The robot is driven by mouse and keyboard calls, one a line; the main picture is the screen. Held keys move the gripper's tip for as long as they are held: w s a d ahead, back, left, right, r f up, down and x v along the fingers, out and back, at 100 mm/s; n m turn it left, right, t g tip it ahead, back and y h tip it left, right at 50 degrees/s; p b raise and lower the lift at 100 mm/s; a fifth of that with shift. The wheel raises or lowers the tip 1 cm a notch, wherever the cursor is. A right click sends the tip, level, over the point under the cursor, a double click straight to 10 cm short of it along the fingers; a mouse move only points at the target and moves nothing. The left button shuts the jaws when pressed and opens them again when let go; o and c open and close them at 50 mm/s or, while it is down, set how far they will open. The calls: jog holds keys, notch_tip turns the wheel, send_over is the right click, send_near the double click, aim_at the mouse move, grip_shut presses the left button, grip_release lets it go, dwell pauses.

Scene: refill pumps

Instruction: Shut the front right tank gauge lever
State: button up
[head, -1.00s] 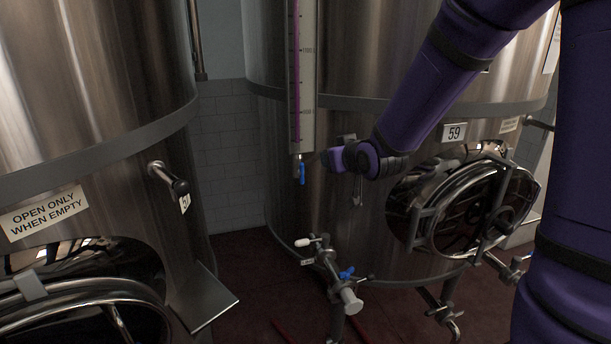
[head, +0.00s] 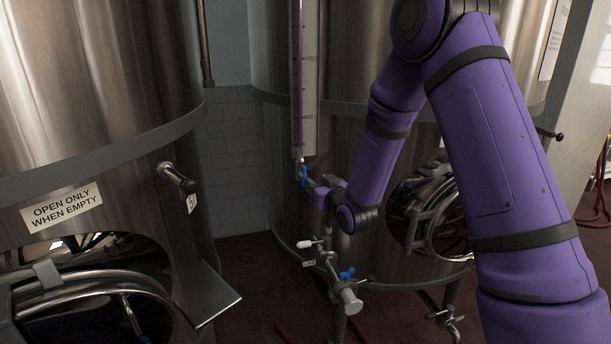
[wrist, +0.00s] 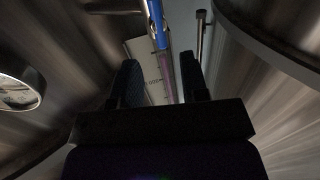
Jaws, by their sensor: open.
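The tank gauge (head: 308,80) is a pale vertical strip with a purple line, mounted on the right-hand tank. Its blue lever (head: 304,174) is at the bottom end and points mostly downward, slightly tilted. My gripper (head: 314,187) is close by the lever's lower end, just to its right in the head view. In the wrist view, my gripper (wrist: 160,82) is open, with two dark fingers apart. The blue lever (wrist: 157,25) lies ahead, between the lines of the fingers. The gauge strip (wrist: 150,75) shows behind the gap. Whether a finger touches the lever cannot be told.
A pipe fitting (head: 335,275) with a white and a blue handle stands below my gripper. The left tank (head: 90,120) has a black-knobbed valve (head: 178,178) and a shelf plate (head: 208,295) sticking out. A round hatch (head: 430,215) is partly behind my arm.

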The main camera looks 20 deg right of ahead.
aim_at(305, 174)
jog(key=w, duration=0.3)
jog(key=w+a, duration=0.1)
jog(key=w, duration=0.3)
jog(key=shift+a, duration=0.2)
grip_shut()
